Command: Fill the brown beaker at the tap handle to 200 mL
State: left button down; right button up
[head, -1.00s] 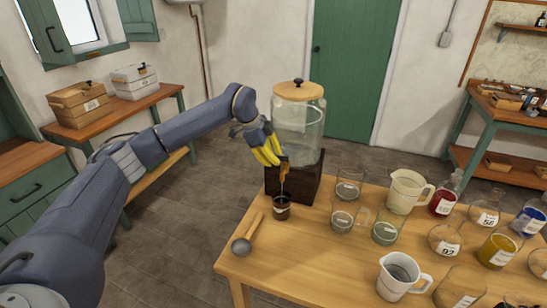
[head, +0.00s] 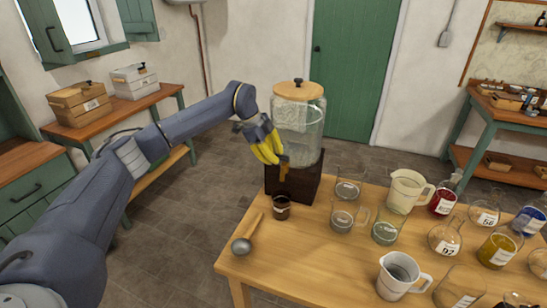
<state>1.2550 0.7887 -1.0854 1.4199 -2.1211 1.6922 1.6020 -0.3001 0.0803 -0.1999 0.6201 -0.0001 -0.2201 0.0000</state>
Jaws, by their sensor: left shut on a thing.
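The brown beaker (head: 281,210) is a small dark vessel standing upright on the wooden table (head: 242,272), just in front of the dispenser's dark base. The tap handle (head: 284,171) shows as a small orange-brown piece at the lower front of the glass dispenser (head: 312,145). My left gripper (head: 277,159), with yellow fingers, is shut on the tap handle, above the beaker. The fingers hide part of the tap. No stream shows between tap and beaker. The beaker's fill level is too small to read. My right gripper is not in view.
A ladle (head: 242,245) lies left of the beaker near the table's edge. A glass beaker (head: 342,219) and several other vessels crowd the right. A white jug (head: 398,277) stands at the front. The table's front middle is clear.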

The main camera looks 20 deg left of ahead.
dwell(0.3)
pick_arm(q)
jog(key=shift+s+d+n+t+y, duration=0.15)
jog(key=shift+s+n+t, duration=0.1)
jog(key=shift+n, duration=0.4)
jog(key=shift+s+a+n+t+y, duration=0.15)
jog(key=shift+s+n+t, duration=0.1)
jog(key=shift+n, duration=0.4)
jog(key=shift+d, duration=0.1)
jog(key=shift+s+d+n+t+y, duration=0.1)
jog(key=shift+s+n+t+y, duration=0.1)
jog(key=shift+n, duration=0.45)
jog(key=shift+s+d+n+t+y, duration=0.1)
jog(key=shift+s+n+t+y, duration=0.1)
jog(key=shift+n, duration=0.45)
jog(key=shift+s+d+n, duration=0.1)
jog(key=shift+s+n, duration=0.05)
jog(key=shift+n, duration=0.35)
dwell(3.7)
